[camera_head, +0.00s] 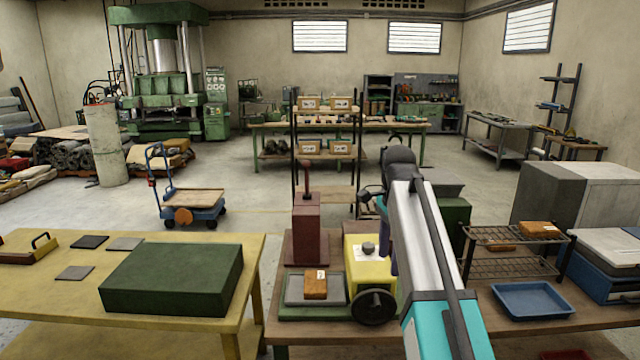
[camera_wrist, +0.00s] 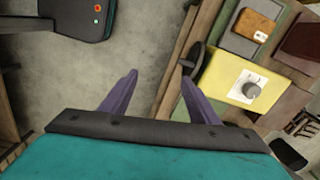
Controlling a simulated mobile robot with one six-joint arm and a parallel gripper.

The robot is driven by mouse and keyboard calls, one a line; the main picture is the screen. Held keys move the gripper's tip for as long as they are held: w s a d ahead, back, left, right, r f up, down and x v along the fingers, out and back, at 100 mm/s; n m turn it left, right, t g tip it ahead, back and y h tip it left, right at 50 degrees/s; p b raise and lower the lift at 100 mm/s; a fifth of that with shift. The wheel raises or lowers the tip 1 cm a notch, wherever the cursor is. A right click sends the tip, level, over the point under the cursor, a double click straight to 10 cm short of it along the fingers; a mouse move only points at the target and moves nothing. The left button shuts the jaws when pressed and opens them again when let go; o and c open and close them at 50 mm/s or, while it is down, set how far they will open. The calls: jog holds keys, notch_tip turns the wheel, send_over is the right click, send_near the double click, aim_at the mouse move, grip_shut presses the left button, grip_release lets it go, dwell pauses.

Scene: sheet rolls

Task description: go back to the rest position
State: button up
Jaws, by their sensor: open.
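My gripper shows in the wrist view as two purple fingers (camera_wrist: 160,95), spread apart with nothing between them. The floor and the edge of a brown bench lie beyond the fingers. In the head view my arm reaches up over the brown bench (camera_head: 400,340), and a purple part of my gripper (camera_head: 391,248) shows beside the yellow machine (camera_head: 370,273); most of the gripper is hidden behind the arm. The yellow machine (camera_wrist: 235,75) is right of the fingers in the wrist view, apart from them.
An orange-brown block (camera_head: 316,284) lies on a grey plate before a dark red column (camera_head: 306,228). A wire rack (camera_head: 505,268) holds another brown block (camera_head: 540,229). A blue tray (camera_head: 533,299) lies to the right. A yellow table (camera_head: 60,300) bears a green block (camera_head: 172,278).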

jog(key=s+f+g+b, duration=0.15)
jog(key=s+f, duration=0.25)
jog(key=f, duration=1)
jog(key=s+f+n+g, duration=0.15)
jog(key=s+f, duration=0.35)
jog(key=f, duration=0.8)
jog(key=s+f+m+g+b, duration=0.1)
jog(key=s+f+g, duration=0.25)
jog(key=f, duration=1.05)
jog(key=s+f+n+b, duration=0.1)
jog(key=s+f+n, duration=1.4)
jog(key=s+f, duration=1.2)
jog(key=s, duration=0.3)
jog(key=shift+a+t, duration=0.35)
jog(key=shift+n, duration=0.25)
